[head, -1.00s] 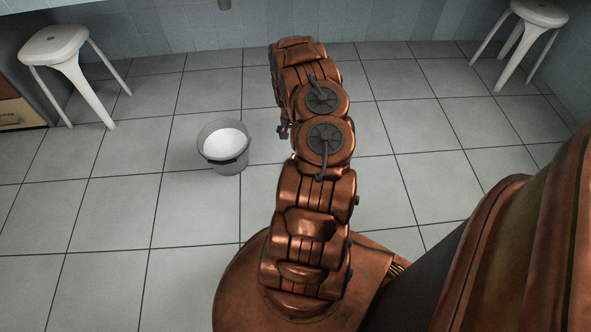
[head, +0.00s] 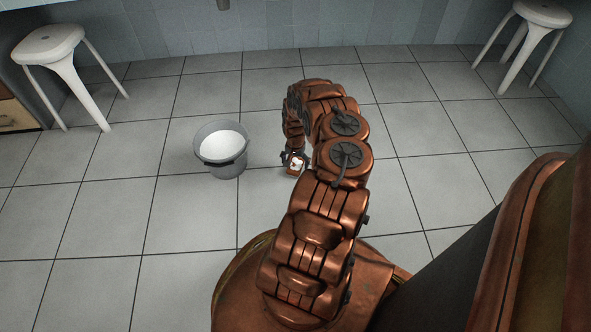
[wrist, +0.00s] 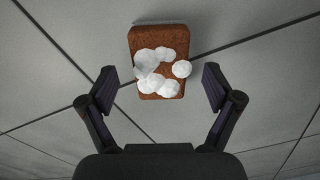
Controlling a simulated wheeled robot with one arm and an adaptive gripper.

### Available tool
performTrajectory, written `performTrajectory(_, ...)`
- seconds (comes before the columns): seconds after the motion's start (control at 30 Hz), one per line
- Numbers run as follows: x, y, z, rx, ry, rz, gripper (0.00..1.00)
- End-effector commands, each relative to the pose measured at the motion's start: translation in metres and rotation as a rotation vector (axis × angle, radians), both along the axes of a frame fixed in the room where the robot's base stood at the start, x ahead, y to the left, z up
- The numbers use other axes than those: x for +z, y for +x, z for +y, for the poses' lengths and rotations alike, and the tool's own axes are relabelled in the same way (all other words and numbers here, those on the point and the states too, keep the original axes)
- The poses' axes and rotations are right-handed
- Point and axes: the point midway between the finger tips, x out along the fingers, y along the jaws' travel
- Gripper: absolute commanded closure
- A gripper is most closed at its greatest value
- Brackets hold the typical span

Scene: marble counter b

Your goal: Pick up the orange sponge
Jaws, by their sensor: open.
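The orange sponge (wrist: 160,40) lies on the tiled floor in the wrist view, a brown-orange block with white foam (wrist: 160,72) on its near part. In the head view the sponge (head: 293,172) shows only as a small patch by my gripper, partly covered by it. My gripper (wrist: 160,85) is open. Its two fingers stand apart to the left and right of the sponge's near end, with clear gaps on both sides, and do not touch it. In the head view my gripper (head: 293,158) points down, right of the bucket; the arm hides part of it.
A grey bucket (head: 232,170) with white contents stands on the floor just left of my gripper. A white stool (head: 50,42) stands at the back left and another stool (head: 541,14) at the back right. The tiled floor (head: 110,215) is otherwise largely clear.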

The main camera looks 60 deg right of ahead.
Motion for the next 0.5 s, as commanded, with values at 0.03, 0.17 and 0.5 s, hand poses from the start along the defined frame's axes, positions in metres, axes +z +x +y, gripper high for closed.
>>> performTrajectory(0.03,-0.011,-0.001,0.002,-0.001,0.000,-0.001,0.10)
performTrajectory(0.17,-0.023,0.000,0.001,0.000,0.000,-0.001,0.10)
performTrajectory(0.5,-0.026,0.000,0.001,-0.001,0.000,0.001,0.10)
